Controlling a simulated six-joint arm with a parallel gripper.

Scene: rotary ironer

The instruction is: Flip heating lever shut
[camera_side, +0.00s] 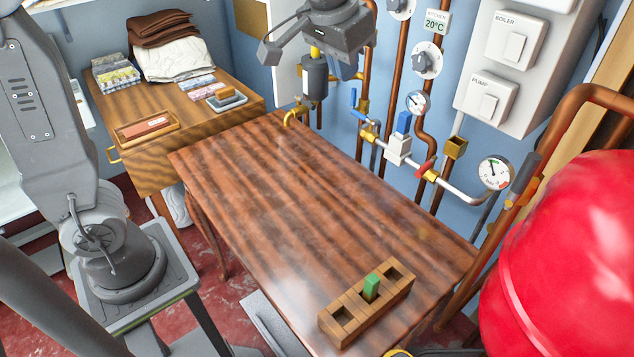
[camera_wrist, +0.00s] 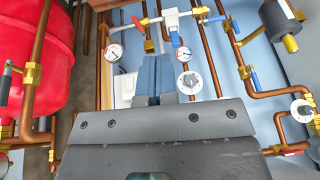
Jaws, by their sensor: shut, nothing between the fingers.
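No lever carries a readable heating label, so I cannot tell which one is meant. A red lever (camera_side: 427,166) sits on the silvery pipe between two gauges, and it also shows in the wrist view (camera_wrist: 137,22). A white valve body (camera_side: 398,149) with a blue handle (camera_side: 403,122) stands to its left on the same pipe. My gripper's blue-grey fingers (camera_wrist: 155,62) are together and empty, pointing towards this pipe in the wrist view. They look apart from the levers. In the side view the gripper's dark body hangs at the top and its fingertips are hard to make out.
Blue levers (camera_side: 358,116) sit farther left on the pipework, beside a grey cylinder (camera_side: 314,78). A gauge (camera_side: 494,172) and red tank (camera_side: 570,260) stand right. A wooden holder (camera_side: 345,318) with a green block (camera_side: 372,284) is on the otherwise clear table (camera_side: 265,190).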

